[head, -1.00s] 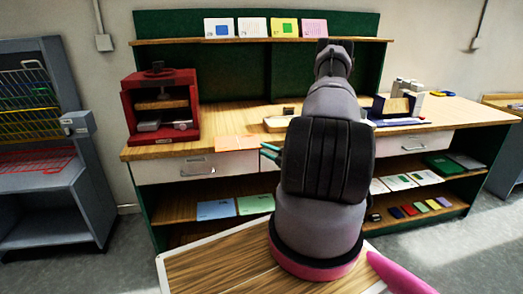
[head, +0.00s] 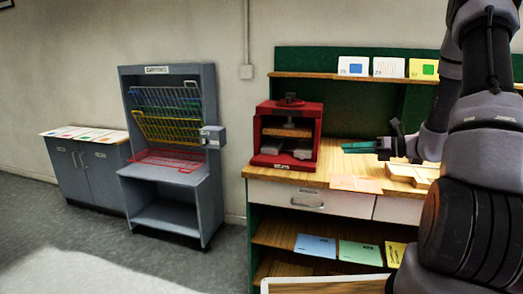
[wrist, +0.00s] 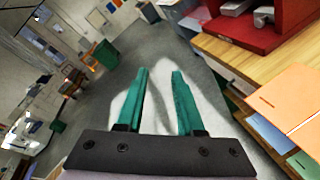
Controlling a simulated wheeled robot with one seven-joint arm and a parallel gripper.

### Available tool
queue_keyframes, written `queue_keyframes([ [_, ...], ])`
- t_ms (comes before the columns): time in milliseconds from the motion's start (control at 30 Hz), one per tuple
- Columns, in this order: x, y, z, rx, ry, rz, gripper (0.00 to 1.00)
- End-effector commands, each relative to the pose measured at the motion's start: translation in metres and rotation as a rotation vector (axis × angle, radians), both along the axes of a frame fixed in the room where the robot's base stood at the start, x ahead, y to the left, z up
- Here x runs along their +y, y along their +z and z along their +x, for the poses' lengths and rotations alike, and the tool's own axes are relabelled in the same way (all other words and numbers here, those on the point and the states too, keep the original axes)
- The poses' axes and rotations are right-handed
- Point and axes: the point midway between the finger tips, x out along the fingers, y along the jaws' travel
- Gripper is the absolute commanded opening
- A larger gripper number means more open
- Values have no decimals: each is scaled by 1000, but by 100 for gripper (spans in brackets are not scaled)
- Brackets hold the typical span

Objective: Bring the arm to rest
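My gripper (head: 362,147) is in the head view, in front of the wooden workbench and right of the red press. Its teal fingers point left. In the wrist view my gripper (wrist: 159,72) has its two fingers apart with only floor seen between them, so it is open and empty. My arm rises along the right edge of the head view and bends back toward the bench.
The workbench (head: 327,176) holds the red press (head: 287,133), an orange sheet (head: 356,184) and a light wooden tray (head: 410,173). A grey rack cabinet (head: 170,150) and a low cabinet (head: 88,170) stand left. The floor (head: 70,235) at left is clear.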

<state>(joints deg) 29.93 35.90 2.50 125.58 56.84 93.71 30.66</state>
Motion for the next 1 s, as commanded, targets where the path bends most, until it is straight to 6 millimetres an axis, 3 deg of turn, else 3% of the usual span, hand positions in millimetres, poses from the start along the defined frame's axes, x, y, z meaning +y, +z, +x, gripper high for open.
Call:
queue_keyframes([
  [33, 16, 21, -12, -69, 82, -87, 37],
  [200, 55, 63, -59, -293, 348, -373, 37],
  [400, 79, 101, -117, -580, 643, -703, 37],
  [700, 78, 147, -190, -1039, 1041, -1205, 37],
  [1000, 58, 191, -237, -1432, 1327, -1663, 37],
])
